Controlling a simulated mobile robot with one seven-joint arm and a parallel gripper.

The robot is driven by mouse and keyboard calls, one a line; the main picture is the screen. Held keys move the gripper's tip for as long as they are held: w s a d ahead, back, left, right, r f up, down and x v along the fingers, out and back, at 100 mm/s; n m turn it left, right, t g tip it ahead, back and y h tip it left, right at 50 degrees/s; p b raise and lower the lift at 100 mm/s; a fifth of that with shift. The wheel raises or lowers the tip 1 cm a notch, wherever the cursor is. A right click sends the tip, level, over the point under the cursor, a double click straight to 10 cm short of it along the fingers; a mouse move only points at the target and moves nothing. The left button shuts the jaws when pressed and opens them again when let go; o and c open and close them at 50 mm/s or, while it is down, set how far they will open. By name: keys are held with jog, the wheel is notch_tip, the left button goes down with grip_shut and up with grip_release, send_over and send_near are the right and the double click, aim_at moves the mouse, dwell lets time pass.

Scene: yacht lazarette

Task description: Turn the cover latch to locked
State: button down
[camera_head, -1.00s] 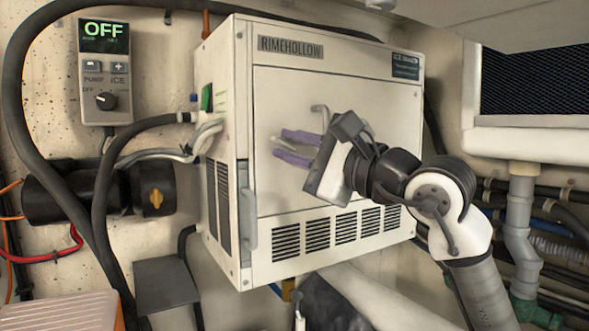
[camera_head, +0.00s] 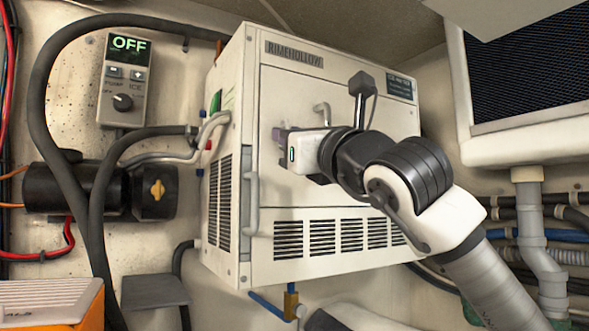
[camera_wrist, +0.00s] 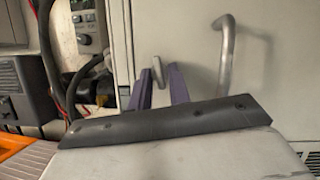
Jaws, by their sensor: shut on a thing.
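The cover latch shows as a small grey tab (camera_wrist: 157,70) on the pale front cover in the wrist view. It stands close to upright there, leaning slightly. My gripper (camera_wrist: 158,80) has its two purple fingers on either side of the tab and is shut on it. In the head view, my gripper (camera_head: 283,138) is at the left part of the front cover (camera_head: 300,190). The gripper body hides the latch there, so I cannot read its locked or unlocked mark.
A bent metal handle (camera_wrist: 228,55) stands out from the cover right of my fingers; it also shows in the head view (camera_head: 322,110). A vertical bar (camera_head: 252,203) runs along the cover's left edge. Hoses (camera_head: 95,180) and a control box reading OFF (camera_head: 126,80) are at left.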

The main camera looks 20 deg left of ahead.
jog(key=shift+a+f+m+t+h+b, duration=0.15)
jog(key=shift+m+t+h+b, duration=0.55)
jog(key=shift+m+b, duration=0.8)
jog(key=c, duration=1.3)
grip_release()
jog(key=b+v, duration=0.3)
jog(key=v, duration=1.1)
